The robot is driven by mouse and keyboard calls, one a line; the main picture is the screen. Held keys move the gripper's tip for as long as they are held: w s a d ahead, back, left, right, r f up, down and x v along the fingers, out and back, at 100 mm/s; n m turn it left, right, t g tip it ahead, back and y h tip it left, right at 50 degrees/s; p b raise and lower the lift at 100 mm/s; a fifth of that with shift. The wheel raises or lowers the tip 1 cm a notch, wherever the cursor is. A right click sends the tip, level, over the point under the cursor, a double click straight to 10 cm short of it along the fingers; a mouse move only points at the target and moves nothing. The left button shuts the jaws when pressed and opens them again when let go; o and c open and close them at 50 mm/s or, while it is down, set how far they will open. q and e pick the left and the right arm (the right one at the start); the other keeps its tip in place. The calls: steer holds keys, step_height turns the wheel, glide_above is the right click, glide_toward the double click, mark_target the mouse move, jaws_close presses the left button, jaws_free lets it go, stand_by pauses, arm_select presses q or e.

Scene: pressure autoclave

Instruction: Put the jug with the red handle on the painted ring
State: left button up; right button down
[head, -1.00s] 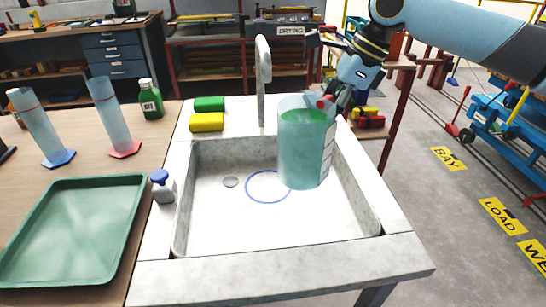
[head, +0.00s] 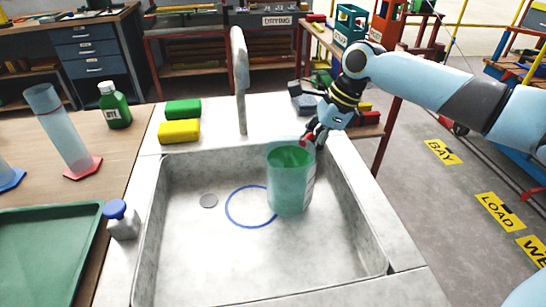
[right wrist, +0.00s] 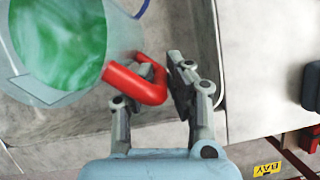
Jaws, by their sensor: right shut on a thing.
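The jug (head: 291,190) is clear, holds green liquid and is upright in the sink, over the right edge of the painted blue ring (head: 229,216). I cannot tell whether its base touches the sink floor. Its red handle (right wrist: 138,82) faces my right gripper (head: 313,136). In the right wrist view my right gripper (right wrist: 166,75) is shut on the handle, and the jug (right wrist: 60,45) is at the upper left. The jug hides part of the ring's right side. My left gripper is not in view.
The tap (head: 239,80) rises behind. A blue-capped bottle (head: 122,222) stands on the left rim. Green (head: 183,109) and yellow (head: 179,131) sponges lie behind. The sink floor left of the jug is clear.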

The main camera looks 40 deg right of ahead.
mark_target(289, 149)
steer(key=w+a, duration=0.3)
steer(key=shift+a+f, duration=0.15)
steer(key=shift+a, duration=0.15)
steer(key=w+a, duration=0.2)
steer(key=shift+w+a, duration=0.3)
steer(key=shift+a, duration=0.1)
steer(key=shift+s+d+f, duration=0.1)
steer(key=shift+f, duration=0.5)
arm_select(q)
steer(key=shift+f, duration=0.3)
arm_select(e)
steer(key=shift+d, duration=0.1)
steer(key=c, duration=1.3)
jaws_free()
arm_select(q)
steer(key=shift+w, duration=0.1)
